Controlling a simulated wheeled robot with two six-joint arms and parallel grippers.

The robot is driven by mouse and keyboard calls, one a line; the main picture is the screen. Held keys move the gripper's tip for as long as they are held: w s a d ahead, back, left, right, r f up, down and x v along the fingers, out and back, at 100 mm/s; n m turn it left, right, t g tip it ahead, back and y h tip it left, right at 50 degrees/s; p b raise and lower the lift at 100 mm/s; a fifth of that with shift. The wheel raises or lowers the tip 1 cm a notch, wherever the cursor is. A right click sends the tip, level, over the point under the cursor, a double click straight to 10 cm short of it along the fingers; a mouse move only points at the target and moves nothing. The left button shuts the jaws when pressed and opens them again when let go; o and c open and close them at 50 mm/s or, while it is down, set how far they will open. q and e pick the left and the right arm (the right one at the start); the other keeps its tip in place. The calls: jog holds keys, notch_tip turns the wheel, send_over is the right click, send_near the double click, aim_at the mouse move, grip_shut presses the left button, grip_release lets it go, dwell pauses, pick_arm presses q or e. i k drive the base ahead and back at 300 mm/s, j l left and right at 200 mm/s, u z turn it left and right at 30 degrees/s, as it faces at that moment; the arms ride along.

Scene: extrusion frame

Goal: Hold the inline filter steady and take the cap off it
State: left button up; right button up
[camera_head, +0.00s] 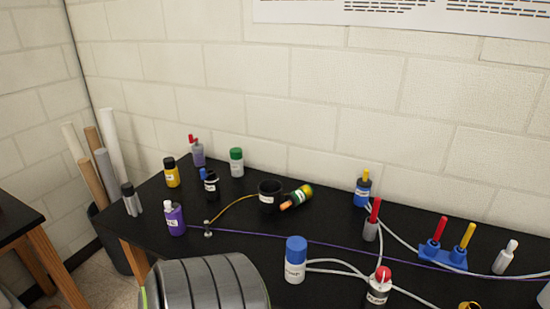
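I cannot tell for sure which thing is the inline filter; the labels are too small to read. A white labelled cylinder (294,271) with a blue cap (297,243) stands upright at the front middle of the black table, with pale tubes at its right side. The tubes run to a grey cylinder (377,295) with a red top (383,273) at the bottom edge. A blue labelled bottle (361,194) with a yellow top, farther back, also has a pale tube beside it. Neither of my grippers is in view.
A large grey ribbed shape (205,284) hides the table's front left. Several capped bottles, a black cup (270,197) and a tipped green-and-yellow bottle (301,196) stand or lie behind. A purple cord (330,243) crosses the table. A blue holder (444,256) stands right.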

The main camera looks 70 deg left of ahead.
aim_at(294, 275)
jog(key=u, duration=1.95)
